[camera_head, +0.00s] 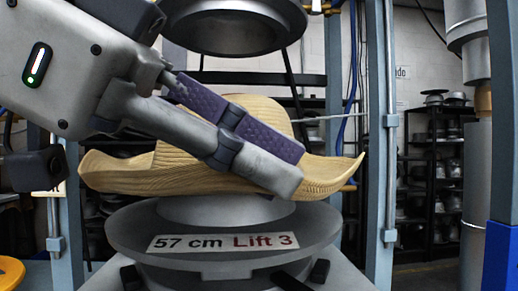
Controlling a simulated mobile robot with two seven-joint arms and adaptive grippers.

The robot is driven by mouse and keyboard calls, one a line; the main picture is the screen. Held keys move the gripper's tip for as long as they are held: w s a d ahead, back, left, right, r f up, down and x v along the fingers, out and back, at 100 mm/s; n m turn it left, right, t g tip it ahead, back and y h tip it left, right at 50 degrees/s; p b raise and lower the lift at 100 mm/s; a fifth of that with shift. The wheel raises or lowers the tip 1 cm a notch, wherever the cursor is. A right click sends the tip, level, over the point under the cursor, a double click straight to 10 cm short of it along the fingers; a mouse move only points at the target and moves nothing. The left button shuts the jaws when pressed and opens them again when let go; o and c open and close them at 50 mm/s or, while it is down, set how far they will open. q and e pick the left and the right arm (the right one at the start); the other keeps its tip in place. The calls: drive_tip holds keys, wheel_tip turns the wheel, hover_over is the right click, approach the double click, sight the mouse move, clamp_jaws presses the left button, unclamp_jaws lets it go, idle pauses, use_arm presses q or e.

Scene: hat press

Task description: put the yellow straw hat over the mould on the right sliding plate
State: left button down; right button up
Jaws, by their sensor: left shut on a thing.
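The yellow straw hat (140,178) is in the middle of the camera_head view, crown up and brim roughly level. My left gripper (294,168) reaches in from the left and is shut on the hat. Its fingers cross in front of the crown and hide part of it. Directly below the hat is the grey mould (215,212) on a round plate labelled "57 cm Lift 3" (222,258). The hat hides the mould's top, and I cannot tell whether the hat touches it. My right gripper is not in view.
A dark round press head (235,28) hangs above the hat. Blue-grey frame posts stand to the left (68,215) and right (378,150). Shelves with dark metal pieces (435,160) stand in the back right. A yellow object (10,272) shows at the lower left.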

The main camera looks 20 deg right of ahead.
use_arm(q)
drive_tip(key=c, duration=1.7)
unclamp_jaws()
drive_tip(key=shift+a, duration=0.1)
drive_tip(key=v, duration=1.2)
